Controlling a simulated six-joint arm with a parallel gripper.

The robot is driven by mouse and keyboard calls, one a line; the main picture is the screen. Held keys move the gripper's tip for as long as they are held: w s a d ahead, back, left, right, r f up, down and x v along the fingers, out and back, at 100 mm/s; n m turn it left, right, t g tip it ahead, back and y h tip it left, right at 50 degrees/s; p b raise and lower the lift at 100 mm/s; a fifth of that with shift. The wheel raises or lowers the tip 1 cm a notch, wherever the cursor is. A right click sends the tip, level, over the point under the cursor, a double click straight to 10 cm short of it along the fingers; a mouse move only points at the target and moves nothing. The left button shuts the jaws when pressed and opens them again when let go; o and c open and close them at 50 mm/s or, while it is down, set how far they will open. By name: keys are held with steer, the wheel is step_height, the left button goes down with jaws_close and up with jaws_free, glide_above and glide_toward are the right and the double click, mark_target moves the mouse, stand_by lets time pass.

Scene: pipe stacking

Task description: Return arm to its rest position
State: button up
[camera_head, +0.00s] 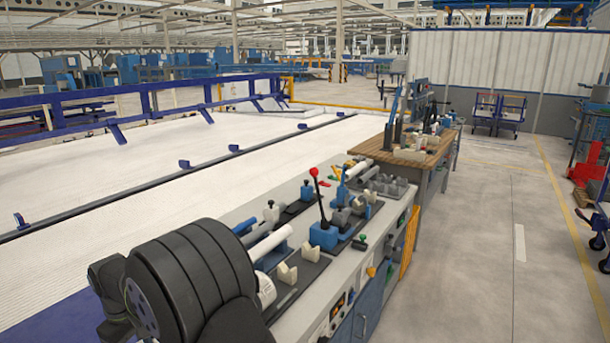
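My arm (190,275) shows as large dark rounded links at the lower left, in front of the near end of the workbench. My gripper is not in view, so I cannot see its fingers or whether it holds anything. A light pipe (268,243) lies on the bench fixtures just right of my arm. Another light pipe (357,170) lies near the far end of the bench. Cream V-shaped holders (287,273) stand on a dark plate beside the nearer pipe, and they look empty.
The workbench (318,287) carries a blue lever unit (323,236) with an upright red-knobbed handle (314,172). A wooden-topped table (405,152) with tools stands beyond. A white ribbed surface (120,190) lies left. The floor (480,250) at right is clear.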

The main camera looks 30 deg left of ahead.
step_height(320, 180, down, 8)
steer(key=shift+r, duration=0.1)
stand_by(0.4)
step_height(320, 180, up, 17)
step_height(320, 180, down, 17)
steer(key=shift+f, duration=0.15)
steer(key=shift+m, duration=0.9)
steer(key=m, duration=0.4)
steer(key=shift+m, duration=0.3)
steer(key=m, duration=0.5)
steer(key=shift+r+m, duration=0.2)
steer(key=shift+m, duration=0.2)
steer(key=shift+r, duration=1.35)
